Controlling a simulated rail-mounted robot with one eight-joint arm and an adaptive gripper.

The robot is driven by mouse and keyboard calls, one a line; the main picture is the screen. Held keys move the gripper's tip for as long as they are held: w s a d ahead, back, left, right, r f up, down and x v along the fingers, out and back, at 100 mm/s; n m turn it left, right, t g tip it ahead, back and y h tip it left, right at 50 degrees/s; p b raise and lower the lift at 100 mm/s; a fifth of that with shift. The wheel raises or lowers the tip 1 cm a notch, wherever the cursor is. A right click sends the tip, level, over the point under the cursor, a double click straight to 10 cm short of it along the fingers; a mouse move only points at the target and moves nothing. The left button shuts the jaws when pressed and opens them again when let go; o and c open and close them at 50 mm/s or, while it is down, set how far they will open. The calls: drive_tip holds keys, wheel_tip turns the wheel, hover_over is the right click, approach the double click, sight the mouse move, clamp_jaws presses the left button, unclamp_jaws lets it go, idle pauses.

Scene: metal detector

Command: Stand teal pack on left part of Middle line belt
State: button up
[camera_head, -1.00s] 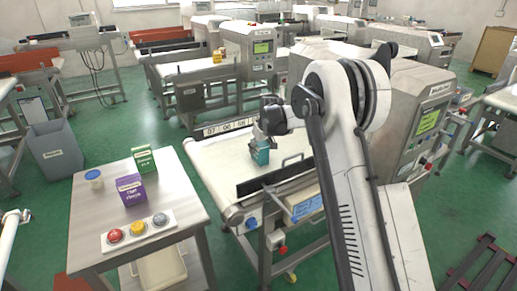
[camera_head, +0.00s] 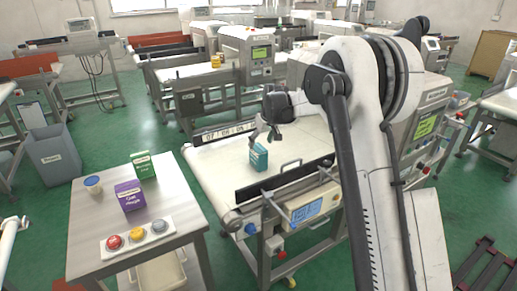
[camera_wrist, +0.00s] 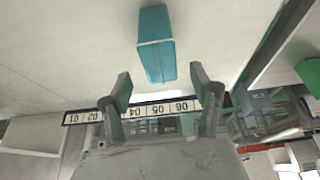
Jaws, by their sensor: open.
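The teal pack (camera_head: 259,156) stands upright on the white belt (camera_head: 215,178) of the nearest machine, close to the dark front rail. In the wrist view the teal pack (camera_wrist: 156,45) is beyond my fingertips, with a gap between. My gripper (camera_head: 264,133) is above and just behind the pack in the head view. In the wrist view my gripper (camera_wrist: 160,88) has its two fingers spread with nothing between them.
A steel table (camera_head: 88,222) at the left holds a green box (camera_head: 143,165), a purple box (camera_head: 130,196), a small jar (camera_head: 93,185) and a button panel (camera_head: 137,236). A dark rail (camera_head: 285,178) with a handle edges the belt. A numbered strip (camera_head: 225,132) lies along the belt's far side.

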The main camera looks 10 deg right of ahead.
drive_tip(key=v, duration=0.4)
drive_tip(key=s+r+m, duration=0.1)
drive_tip(key=s+r, duration=0.4)
drive_tip(key=s, duration=0.3)
drive_tip(key=s+r+t, duration=0.1)
drive_tip(key=s+r, duration=0.4)
drive_tip(key=s, duration=0.4)
drive_tip(key=s+r+m, duration=0.1)
drive_tip(key=s+r, duration=0.3)
drive_tip(key=s, duration=0.4)
drive_tip(key=s+f+m+t, duration=0.1)
drive_tip(key=s+f, duration=0.2)
drive_tip(key=s, duration=0.9)
drive_tip(key=s+f+h, duration=0.1)
drive_tip(key=s+f, duration=0.1)
drive_tip(key=s, duration=1.1)
drive_tip(key=shift+a+f+m+t, duration=0.4)
